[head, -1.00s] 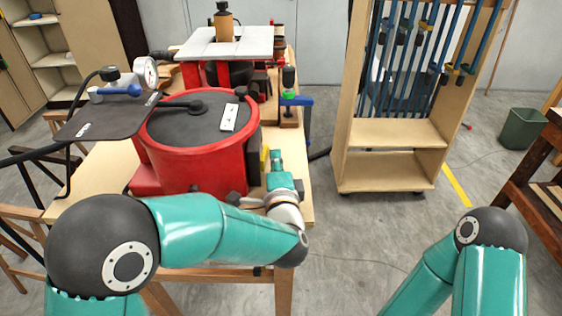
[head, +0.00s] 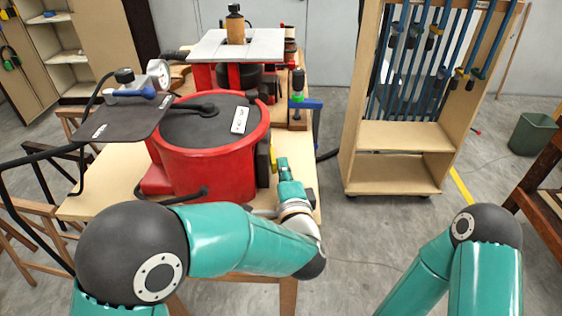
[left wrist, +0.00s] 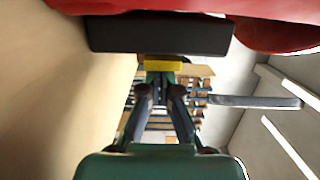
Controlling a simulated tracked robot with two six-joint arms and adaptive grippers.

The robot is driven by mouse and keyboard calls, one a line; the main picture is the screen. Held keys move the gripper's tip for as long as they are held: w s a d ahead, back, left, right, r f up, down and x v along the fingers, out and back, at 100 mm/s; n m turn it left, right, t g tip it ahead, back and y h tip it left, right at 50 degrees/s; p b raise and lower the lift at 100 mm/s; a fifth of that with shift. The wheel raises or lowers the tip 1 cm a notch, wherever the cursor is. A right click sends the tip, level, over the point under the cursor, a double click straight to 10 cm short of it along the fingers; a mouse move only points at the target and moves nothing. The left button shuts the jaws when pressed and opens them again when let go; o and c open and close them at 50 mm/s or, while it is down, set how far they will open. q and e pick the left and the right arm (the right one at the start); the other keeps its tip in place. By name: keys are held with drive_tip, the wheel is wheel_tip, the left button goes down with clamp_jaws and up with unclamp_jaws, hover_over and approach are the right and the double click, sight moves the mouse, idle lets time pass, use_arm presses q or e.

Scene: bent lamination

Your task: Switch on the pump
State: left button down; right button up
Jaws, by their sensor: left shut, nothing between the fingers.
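A red round machine with a dark lid (head: 212,168), which I take for the pump, stands on the wooden table (head: 118,178). A black box (head: 263,163) with a yellow part (head: 273,157) sits on its right side. In the left wrist view the black box (left wrist: 160,35) has the yellow part (left wrist: 163,66) along its lower edge. My left gripper (head: 282,163) is shut and empty, right beside the yellow part. Its fingertips (left wrist: 160,80) point at the yellow part in the left wrist view; I cannot tell whether they touch. My right gripper is outside both views.
A gauge (head: 159,73) stands by a dark plate (head: 123,118) left of the lid. A grey-topped machine (head: 236,46) stands behind. A green-and-blue clamp (head: 298,95) is beyond my gripper. A clamp rack (head: 402,135) stands right across a strip of open floor.

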use_arm(q)
drive_tip(key=s, duration=0.5)
drive_tip(key=shift+s+d, duration=0.2)
drive_tip(key=shift+d, duration=0.15)
